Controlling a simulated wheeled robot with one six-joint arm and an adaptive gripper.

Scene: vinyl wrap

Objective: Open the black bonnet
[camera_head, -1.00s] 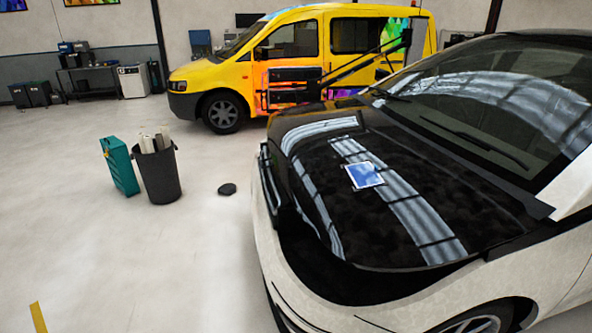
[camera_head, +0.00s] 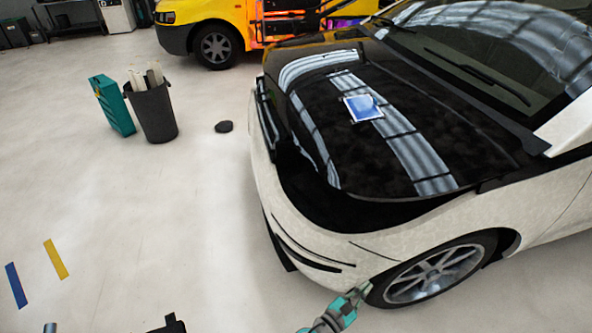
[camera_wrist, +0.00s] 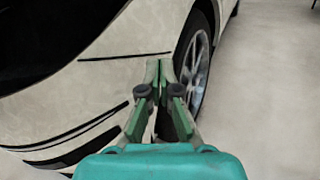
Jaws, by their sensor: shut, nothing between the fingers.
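The black bonnet (camera_head: 310,128) is glossy and lies over the front of the white car (camera_head: 262,165). A blue-and-white sheet (camera_head: 363,107) lies on it. A dark band shows between the bonnet's near edge and the white body; I cannot tell if it is a gap. My gripper (camera_head: 364,290) is low beside the front wheel, below the bonnet and apart from it. In the wrist view my gripper (camera_wrist: 160,68) is shut and empty, its fingertips in front of the white body near the wheel. A dark area (camera_wrist: 50,35) fills the upper left there.
The front wheel (camera_head: 435,275) is just right of my gripper. A dark bin (camera_head: 153,112), a teal case (camera_head: 112,105) and a black disc (camera_head: 224,127) stand or lie on the floor at left. A yellow van (camera_head: 205,30) is behind.

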